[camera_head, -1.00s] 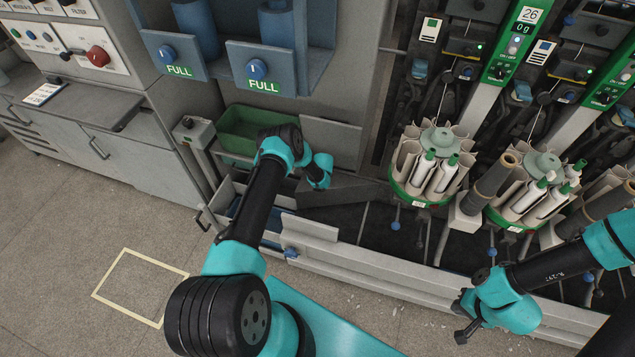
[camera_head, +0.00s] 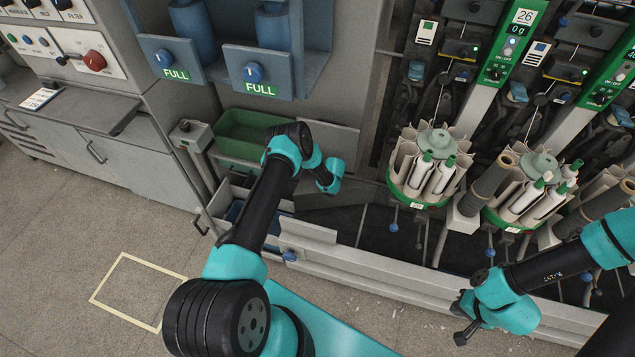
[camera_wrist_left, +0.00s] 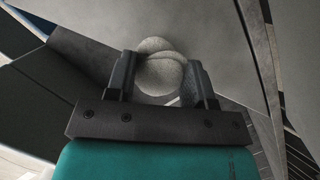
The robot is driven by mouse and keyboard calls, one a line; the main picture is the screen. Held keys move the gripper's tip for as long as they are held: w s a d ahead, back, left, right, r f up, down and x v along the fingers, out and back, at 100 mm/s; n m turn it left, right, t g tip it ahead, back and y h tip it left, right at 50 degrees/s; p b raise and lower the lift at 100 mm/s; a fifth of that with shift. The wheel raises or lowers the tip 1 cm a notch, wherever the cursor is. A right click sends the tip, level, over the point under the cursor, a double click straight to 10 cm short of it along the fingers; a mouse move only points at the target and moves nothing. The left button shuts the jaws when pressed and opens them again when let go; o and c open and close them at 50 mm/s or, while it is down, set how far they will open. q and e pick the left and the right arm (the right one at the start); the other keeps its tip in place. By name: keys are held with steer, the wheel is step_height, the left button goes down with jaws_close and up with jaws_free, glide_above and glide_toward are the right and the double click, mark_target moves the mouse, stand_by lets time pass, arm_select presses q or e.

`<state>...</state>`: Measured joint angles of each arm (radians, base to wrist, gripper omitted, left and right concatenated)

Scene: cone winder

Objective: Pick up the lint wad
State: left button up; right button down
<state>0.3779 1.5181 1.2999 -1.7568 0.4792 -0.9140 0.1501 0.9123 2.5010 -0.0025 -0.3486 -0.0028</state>
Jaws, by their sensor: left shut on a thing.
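The lint wad (camera_wrist_left: 160,70) is a pale grey, rounded, fuzzy lump. In the left wrist view it sits between the two dark fingers of my left gripper (camera_wrist_left: 162,82), which is shut on it. In the head view my left arm reaches to the machine beside the green bin, and its own links hide the fingers and the wad. My right gripper (camera_head: 463,318) hangs at the lower right, in front of the machine's low front rail; its fingers are too small and dark to tell open from shut.
A green bin (camera_head: 243,139) stands behind my left arm. A grey front rail (camera_head: 400,275) with blue knobs runs along the machine. Carousels of white bobbins (camera_head: 432,175) stand to the right. A yellow-outlined square (camera_head: 123,258) marks clear floor at the left.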

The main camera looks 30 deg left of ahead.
arm_select(q)
steer(key=w+d, duration=0.1)
steer(key=d, duration=1.1)
steer(key=shift+w+d, duration=0.1)
